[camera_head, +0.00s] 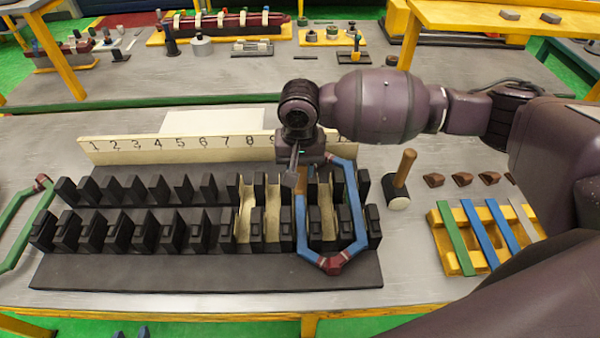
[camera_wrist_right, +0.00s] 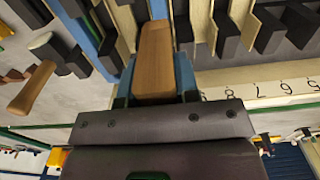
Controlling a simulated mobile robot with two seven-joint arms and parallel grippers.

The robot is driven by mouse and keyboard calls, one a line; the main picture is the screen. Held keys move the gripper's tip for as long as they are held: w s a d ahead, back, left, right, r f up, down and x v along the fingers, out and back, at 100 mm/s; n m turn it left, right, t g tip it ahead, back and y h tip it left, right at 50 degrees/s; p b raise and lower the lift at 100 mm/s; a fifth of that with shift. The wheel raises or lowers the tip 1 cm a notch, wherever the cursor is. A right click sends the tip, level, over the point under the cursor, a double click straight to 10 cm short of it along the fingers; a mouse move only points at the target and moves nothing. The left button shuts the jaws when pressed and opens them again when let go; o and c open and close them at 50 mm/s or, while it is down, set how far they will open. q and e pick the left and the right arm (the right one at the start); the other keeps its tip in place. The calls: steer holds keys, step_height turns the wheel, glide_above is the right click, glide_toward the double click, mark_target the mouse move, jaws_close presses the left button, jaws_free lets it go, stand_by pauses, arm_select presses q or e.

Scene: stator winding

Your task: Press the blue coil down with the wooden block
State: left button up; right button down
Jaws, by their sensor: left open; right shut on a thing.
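The blue coil (camera_head: 354,213) is a long loop with dark red wrapped ends, lying around the right end of the black slotted stator (camera_head: 205,273). My right gripper (camera_head: 302,166) is above the coil's left side, shut on the wooden block (camera_wrist_right: 154,60), which points down toward the slot. I cannot tell whether the block touches the coil. My left gripper (camera_head: 131,334) shows only as two spread tips at the bottom edge, open and empty.
A mallet (camera_head: 401,177) stands right of the stator, with several brown wedges beyond it. A yellow rack (camera_head: 451,257) holds coloured strips at the right. A numbered board (camera_head: 122,148) stands behind the stator. A green coil (camera_head: 22,231) lies at the left.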

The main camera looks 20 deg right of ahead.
steer(key=shift+r, duration=2.05)
